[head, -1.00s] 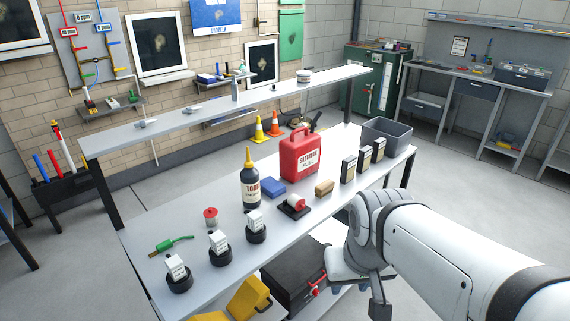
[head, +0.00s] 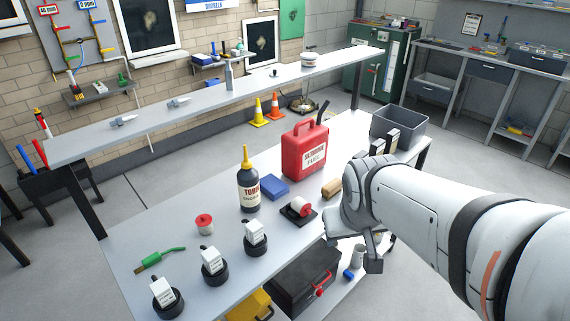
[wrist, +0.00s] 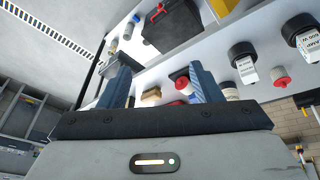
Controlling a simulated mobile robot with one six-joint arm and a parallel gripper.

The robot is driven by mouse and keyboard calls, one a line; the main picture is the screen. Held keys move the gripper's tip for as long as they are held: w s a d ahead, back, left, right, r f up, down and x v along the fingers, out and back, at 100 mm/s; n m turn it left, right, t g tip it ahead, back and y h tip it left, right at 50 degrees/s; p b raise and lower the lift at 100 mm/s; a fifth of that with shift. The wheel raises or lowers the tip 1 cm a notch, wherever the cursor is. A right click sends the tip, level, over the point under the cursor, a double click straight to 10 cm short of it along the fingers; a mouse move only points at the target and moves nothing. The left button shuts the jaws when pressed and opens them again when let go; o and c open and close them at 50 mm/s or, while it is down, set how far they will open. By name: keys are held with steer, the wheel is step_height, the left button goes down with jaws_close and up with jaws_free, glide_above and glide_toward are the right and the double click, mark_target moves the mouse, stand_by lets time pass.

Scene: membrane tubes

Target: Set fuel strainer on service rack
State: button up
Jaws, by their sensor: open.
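I cannot tell for sure which piece is the fuel strainer. A small white cylinder with a red top (head: 205,222) stands on the bench, and it also shows in the wrist view (wrist: 282,84). A similar red-and-white piece (head: 301,207) lies on a black holder (head: 292,215). The service rack is not clearly marked; a long raised shelf (head: 215,90) runs above the back of the bench. My gripper (wrist: 160,76) is open and empty; its two blue fingers are apart. In the head view my gripper (head: 368,250) is at the bench's front edge, partly hidden by my arm.
On the bench (head: 200,270) stand a red fuel can (head: 305,152), a dark bottle (head: 248,188), a blue block (head: 274,187), several white boxes on black round bases (head: 212,263) and a grey bin (head: 398,125). A black toolbox (head: 303,280) sits below.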

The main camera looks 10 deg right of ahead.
mark_target(307, 208)
steer(key=shift+o, duration=0.8)
steer(key=w+d+f+t+b, duration=0.1)
steer(key=w+d+f+t, duration=0.1)
steer(key=w, duration=0.4)
steer(key=w+d+f+n+t+h+b, duration=0.1)
steer(key=w+d+f+t+b, duration=0.1)
steer(key=w+d, duration=0.2)
steer(key=w, duration=0.3)
steer(key=shift+w+d+f+t, duration=0.2)
steer(key=shift+d+f+t, duration=0.05)
steer(key=shift+d+t, duration=0.1)
steer(key=w+f+n+t+y+b, duration=0.1)
steer(key=w+f+n+y, duration=0.1)
steer(key=w+f, duration=0.1)
steer(key=w+f+n+t+y+b, duration=0.1)
steer(key=w+f+n+y+b, duration=0.1)
steer(key=w+f, duration=0.1)
steer(key=w+f+n+t+y+b, duration=0.1)
steer(key=w+f+t+y+b, duration=0.1)
steer(key=w+f+y, duration=0.1)
steer(key=shift+w+a+n, duration=0.4)
steer(key=shift+w, duration=0.1)
steer(key=s+a+f+n+g+y+b, duration=0.1)
steer(key=s+a+f+n+y+b, duration=0.25)
steer(key=y, duration=0.45)
steer(key=shift+m, duration=0.45)
steer(key=x, duration=0.6)
steer(key=shift+w+a+f, duration=0.1)
steer(key=shift+w+a, duration=0.15)
steer(key=shift+w, duration=0.05)
